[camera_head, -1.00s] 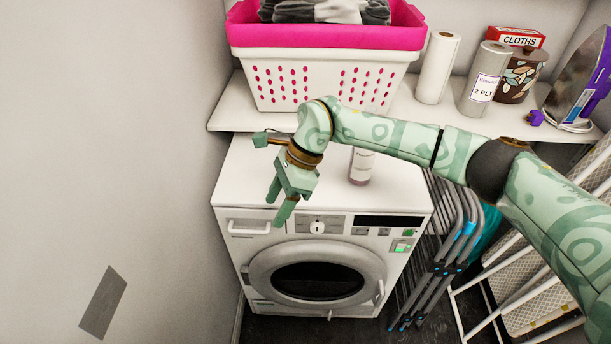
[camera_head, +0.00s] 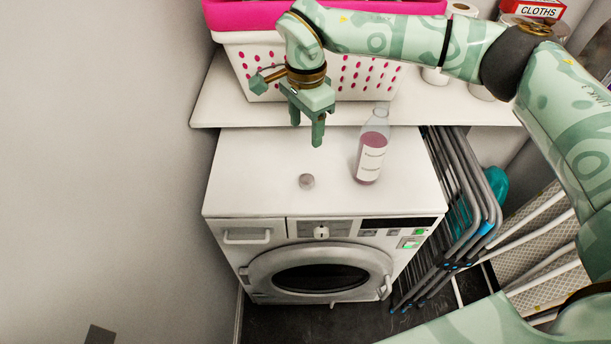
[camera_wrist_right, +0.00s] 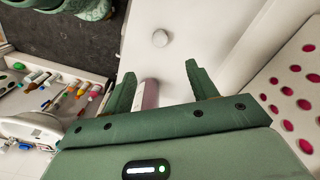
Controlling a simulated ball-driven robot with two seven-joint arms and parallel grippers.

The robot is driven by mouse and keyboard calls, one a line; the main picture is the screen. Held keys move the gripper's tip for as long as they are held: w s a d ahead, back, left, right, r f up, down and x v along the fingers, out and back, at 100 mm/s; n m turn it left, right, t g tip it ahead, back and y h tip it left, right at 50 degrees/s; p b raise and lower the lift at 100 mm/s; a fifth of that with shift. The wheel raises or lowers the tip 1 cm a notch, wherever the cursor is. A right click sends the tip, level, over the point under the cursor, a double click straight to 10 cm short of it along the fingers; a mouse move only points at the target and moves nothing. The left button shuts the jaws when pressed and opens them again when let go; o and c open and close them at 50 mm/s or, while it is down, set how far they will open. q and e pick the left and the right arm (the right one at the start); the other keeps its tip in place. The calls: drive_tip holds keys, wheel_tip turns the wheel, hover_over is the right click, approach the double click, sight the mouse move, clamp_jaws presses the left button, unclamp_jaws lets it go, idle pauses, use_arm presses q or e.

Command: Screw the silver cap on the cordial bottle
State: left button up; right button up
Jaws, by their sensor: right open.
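The cordial bottle (camera_head: 371,148), clear with pink liquid and a white label, stands upright on the right of the dryer top. Its mouth looks uncapped. The silver cap (camera_head: 306,181) lies on the dryer top, left of and nearer the front than the bottle. My right gripper (camera_head: 307,132) is open and empty, above the back of the dryer top, apart from both. In the right wrist view the cap (camera_wrist_right: 160,38) lies beyond the open fingers (camera_wrist_right: 163,84), and part of the bottle (camera_wrist_right: 150,94) shows beside the left finger. My left gripper is out of view.
The dryer top (camera_head: 260,165) is otherwise clear. A shelf (camera_head: 225,105) behind it holds a pink-and-white laundry basket (camera_head: 240,60), paper rolls and a cloths box (camera_head: 542,9). Folded metal racks (camera_head: 465,190) stand right of the dryer; a wall is on the left.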

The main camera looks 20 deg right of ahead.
drive_tip(key=b, duration=0.2)
hover_over(307, 178)
wheel_tip(307, 178, down, 11)
drive_tip(key=shift+s+a+f, duration=0.1)
drive_tip(key=shift+a, duration=0.05)
drive_tip(key=f+b, duration=0.1)
drive_tip(key=f, duration=0.4)
drive_tip(key=shift+d+f, duration=0.15)
drive_tip(key=shift+d, duration=0.05)
idle(0.3)
drive_tip(key=c, duration=1)
